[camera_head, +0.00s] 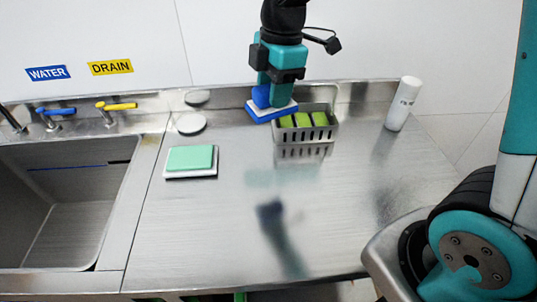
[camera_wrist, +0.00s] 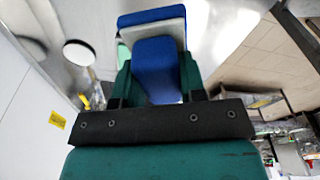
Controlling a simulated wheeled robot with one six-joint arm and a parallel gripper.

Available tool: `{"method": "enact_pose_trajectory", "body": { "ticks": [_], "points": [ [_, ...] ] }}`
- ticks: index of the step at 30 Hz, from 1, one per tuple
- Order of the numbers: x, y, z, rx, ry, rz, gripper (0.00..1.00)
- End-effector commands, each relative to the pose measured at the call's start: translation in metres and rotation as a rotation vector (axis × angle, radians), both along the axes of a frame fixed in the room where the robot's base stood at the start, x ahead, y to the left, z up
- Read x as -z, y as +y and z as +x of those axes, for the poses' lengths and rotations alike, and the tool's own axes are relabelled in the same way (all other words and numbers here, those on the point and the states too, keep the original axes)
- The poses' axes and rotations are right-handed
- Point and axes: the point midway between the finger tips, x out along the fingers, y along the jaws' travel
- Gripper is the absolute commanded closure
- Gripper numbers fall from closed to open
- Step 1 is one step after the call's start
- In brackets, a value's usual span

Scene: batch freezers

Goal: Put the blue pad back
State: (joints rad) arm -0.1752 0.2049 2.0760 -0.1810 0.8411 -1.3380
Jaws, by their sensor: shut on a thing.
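My gripper (camera_head: 277,92) is shut on the blue pad (camera_head: 268,112), which has a blue grip block on top, a white layer and a blue base. In the wrist view the blue pad (camera_wrist: 155,62) sits between the two green fingers of my gripper (camera_wrist: 156,82). A green pad (camera_head: 190,158) lies on a white base to the left on the steel counter (camera_head: 225,235).
Several green sponges (camera_head: 303,120) stand in the basket. A white bottle (camera_head: 403,103) stands at the back right. A sink (camera_head: 60,205) with blue and yellow taps is at the left. A round white disc (camera_head: 190,123) lies near the back wall. The front middle counter is clear.

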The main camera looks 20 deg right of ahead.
Motion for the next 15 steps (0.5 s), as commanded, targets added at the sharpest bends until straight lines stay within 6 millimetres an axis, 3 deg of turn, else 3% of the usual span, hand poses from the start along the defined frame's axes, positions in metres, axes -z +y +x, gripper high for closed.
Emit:
{"method": "enact_pose_trajectory", "body": {
  "ticks": [9, 15],
  "points": [
    [0.091, 0.0, -0.002, 0.0, 0.009, -0.003, 0.92],
    [0.129, 0.0, -0.001, 0.001, 0.004, -0.001, 0.92]
  ]
}}
